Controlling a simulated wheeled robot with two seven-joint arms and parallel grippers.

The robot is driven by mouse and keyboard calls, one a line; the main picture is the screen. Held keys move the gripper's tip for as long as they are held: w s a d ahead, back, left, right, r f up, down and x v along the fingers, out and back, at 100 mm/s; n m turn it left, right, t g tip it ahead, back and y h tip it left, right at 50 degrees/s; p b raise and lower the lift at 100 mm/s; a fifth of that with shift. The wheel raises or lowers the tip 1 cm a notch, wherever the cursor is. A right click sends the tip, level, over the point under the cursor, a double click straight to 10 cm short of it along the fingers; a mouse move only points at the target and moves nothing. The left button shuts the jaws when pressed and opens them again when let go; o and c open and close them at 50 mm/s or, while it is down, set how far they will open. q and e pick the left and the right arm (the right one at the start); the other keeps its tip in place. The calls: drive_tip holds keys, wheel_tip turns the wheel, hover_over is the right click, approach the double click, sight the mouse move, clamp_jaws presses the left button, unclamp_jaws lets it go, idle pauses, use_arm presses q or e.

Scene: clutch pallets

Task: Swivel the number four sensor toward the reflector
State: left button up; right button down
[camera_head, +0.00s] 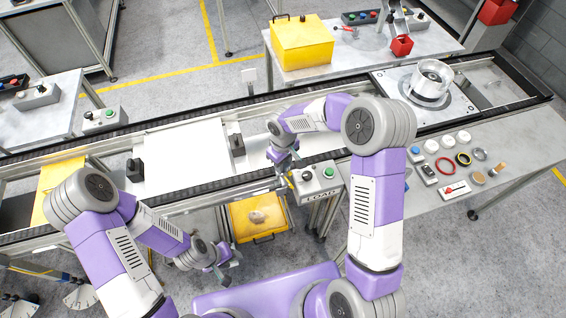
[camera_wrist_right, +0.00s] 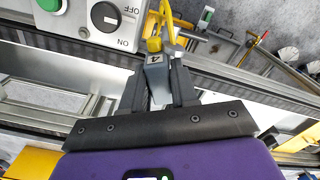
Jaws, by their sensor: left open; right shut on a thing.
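The number four sensor (camera_wrist_right: 155,72) is a grey block with a white label reading 4, on a yellow bracket (camera_wrist_right: 160,25) in the right wrist view. My right gripper (camera_wrist_right: 158,92) is shut on it, with a dark finger on each side. In the head view, my right gripper (camera_head: 285,168) is at the conveyor's near edge beside the control box; the sensor is mostly hidden there. My left gripper (camera_head: 226,268) is open and empty, low in front of the conveyor. I cannot clearly make out the reflector; a small white plate (camera_head: 249,75) stands beyond the conveyor.
A control box (camera_head: 318,180) with a green button and black knob stands right beside my right gripper. A side table (camera_head: 515,150) holds rings and small parts.

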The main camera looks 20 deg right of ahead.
drive_tip(key=m+b, duration=0.3)
drive_tip(key=shift+a+f, duration=0.15)
drive_tip(key=shift+a, duration=0.05)
drive_tip(key=shift+m+b, duration=0.3)
drive_tip(key=shift+m, duration=0.2)
drive_tip(key=shift+a+r+m, duration=0.1)
drive_tip(key=shift+r+m, duration=0.1)
drive_tip(key=shift+m, duration=0.6)
drive_tip(key=c, duration=1)
unclamp_jaws()
drive_tip(key=shift+o, duration=0.2)
wheel_tip(320, 180, up, 8)
drive_tip(key=shift+f, duration=0.15)
